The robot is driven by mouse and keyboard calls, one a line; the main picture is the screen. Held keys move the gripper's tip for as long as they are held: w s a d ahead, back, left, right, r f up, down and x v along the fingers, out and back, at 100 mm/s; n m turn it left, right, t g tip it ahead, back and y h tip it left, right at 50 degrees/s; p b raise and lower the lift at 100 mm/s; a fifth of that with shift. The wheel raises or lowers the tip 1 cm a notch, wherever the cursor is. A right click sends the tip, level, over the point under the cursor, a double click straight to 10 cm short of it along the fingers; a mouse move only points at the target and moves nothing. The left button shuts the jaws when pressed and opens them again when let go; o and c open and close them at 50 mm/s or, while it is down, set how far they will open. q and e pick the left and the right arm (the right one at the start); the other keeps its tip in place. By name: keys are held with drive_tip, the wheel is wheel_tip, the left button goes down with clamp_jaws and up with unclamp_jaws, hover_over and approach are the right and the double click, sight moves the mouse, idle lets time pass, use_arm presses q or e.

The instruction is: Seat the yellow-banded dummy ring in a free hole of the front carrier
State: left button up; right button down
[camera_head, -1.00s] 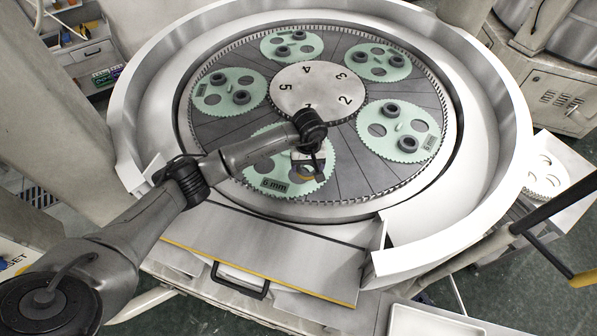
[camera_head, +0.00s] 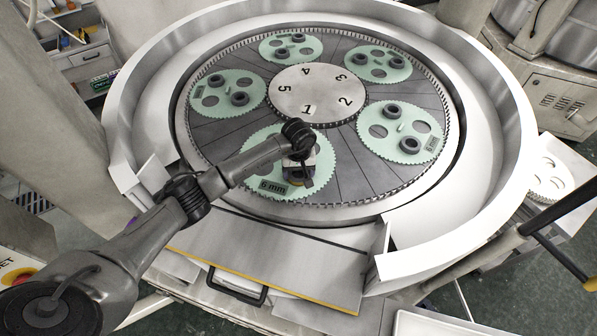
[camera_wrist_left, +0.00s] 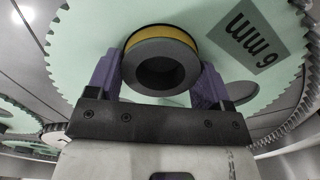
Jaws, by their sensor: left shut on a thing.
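The dummy ring, dark grey with a yellow band (camera_wrist_left: 160,48), is held between the two purple fingers of my left gripper (camera_wrist_left: 160,80) in the left wrist view. The front carrier (camera_head: 259,149) is a pale green toothed disc with a "6 mm" label, nearest the front of the machine. It also fills the upper part of the left wrist view (camera_wrist_left: 85,48). In the head view my left gripper (camera_head: 299,180) is over the carrier's right part and largely hides the ring. I cannot tell the ring's height above the carrier or its alignment with a hole. My right gripper is out of view.
Several other green carriers, such as the right one (camera_head: 402,146), hold dark rings. The numbered centre plate (camera_head: 308,88) lies behind my gripper. A raised pale rim (camera_head: 505,170) surrounds the lapping plate, with a gap at the front above a metal apron (camera_head: 275,255).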

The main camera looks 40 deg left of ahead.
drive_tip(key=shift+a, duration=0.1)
use_arm(q)
drive_tip(key=shift+f, duration=0.1)
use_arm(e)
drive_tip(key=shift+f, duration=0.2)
use_arm(q)
drive_tip(key=o, duration=1.2)
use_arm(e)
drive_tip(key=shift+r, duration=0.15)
use_arm(q)
drive_tip(key=shift+r, duration=0.4)
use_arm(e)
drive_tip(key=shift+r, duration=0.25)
use_arm(q)
drive_tip(key=shift+r+p, duration=2.75)
drive_tip(key=shift+r, duration=3.05)
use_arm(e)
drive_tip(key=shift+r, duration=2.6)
